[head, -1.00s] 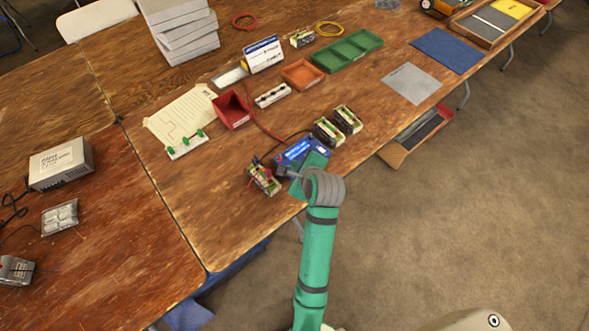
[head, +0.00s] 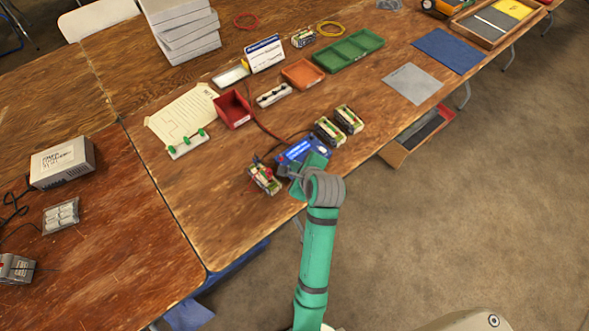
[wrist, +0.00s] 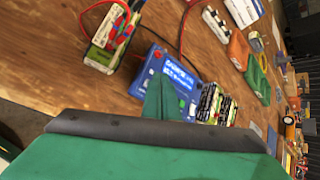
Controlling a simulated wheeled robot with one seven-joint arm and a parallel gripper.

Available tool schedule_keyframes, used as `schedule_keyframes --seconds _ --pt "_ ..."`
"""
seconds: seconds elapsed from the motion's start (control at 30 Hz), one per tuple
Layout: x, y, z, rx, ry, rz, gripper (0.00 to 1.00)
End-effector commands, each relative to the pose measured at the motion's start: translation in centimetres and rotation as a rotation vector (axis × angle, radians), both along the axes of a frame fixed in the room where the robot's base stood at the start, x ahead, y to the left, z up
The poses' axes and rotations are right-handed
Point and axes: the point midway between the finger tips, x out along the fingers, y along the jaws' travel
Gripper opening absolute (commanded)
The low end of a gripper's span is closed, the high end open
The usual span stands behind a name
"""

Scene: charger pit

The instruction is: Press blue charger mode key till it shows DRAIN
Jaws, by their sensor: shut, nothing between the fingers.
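The blue charger (head: 297,149) lies near the front edge of the wooden table, partly hidden by my gripper. In the wrist view the charger (wrist: 143,82) shows a lit blue screen (wrist: 180,73) and small keys. The screen text is too small to read, and a finger covers part of it. My gripper (wrist: 165,90) is shut and empty, its green fingers pointing at the charger's face. In the head view my gripper (head: 308,166) is over the charger's near side. I cannot tell whether the tip touches a key or which key lies under it.
A battery pack with wires (head: 264,179) sits just left of the charger. Two more packs (head: 329,131) (head: 348,119) stand to its right. Red and black leads run behind the charger. A red bin (head: 232,109) and an orange tray (head: 302,73) are farther back.

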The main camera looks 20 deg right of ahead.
Motion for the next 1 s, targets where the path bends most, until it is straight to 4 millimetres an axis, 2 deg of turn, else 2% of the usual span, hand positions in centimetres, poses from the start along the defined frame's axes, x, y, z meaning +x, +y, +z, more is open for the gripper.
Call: schedule_keyframes --seconds 0.73,1.0 --pt "0.02 0.04 0.00 -0.001 0.000 0.001 0.00" --pt "0.21 0.74 -0.01 0.000 0.001 0.013 0.00"
